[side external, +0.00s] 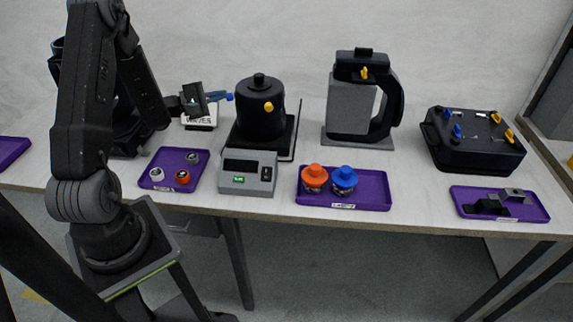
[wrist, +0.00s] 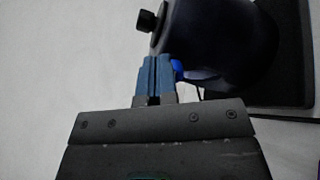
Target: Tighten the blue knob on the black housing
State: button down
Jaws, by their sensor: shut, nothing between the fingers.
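The black housing (side external: 260,118) is a round, pot-like body with a knob on top and a yellow knob (side external: 268,107) facing the camera. The blue knob (side external: 230,97) sticks out from its left side. My gripper (side external: 218,96) has blue fingers and is just left of the blue knob. In the wrist view, my gripper (wrist: 156,62) has its fingers together with nothing between them. The blue knob (wrist: 179,70) shows right beside the fingers there, partly hidden, against the dark housing (wrist: 215,40). I cannot tell whether fingers and knob touch.
The housing stands on a black plate behind a grey scale (side external: 264,179). A purple tray (side external: 365,198) holds an orange and a blue knobbed piece. Another purple tray (side external: 160,164) holds small parts. A grey and black jug-like device (side external: 385,118) and a black box (side external: 480,152) stand right.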

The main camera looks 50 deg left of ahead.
jog(key=shift+w+d+f+h, duration=0.2)
jog(key=shift+d+f+h, duration=0.1)
jog(key=shift+d+f, duration=0.55)
jog(key=shift+f, duration=0.2)
jog(key=shift+d, duration=0.1)
jog(key=shift+s+d+r, duration=0.1)
jog(key=shift+s+d, duration=0.05)
jog(key=shift+d, duration=0.05)
jog(key=v, duration=0.6)
jog(key=shift+r, duration=0.3)
jog(key=shift+a, duration=0.2)
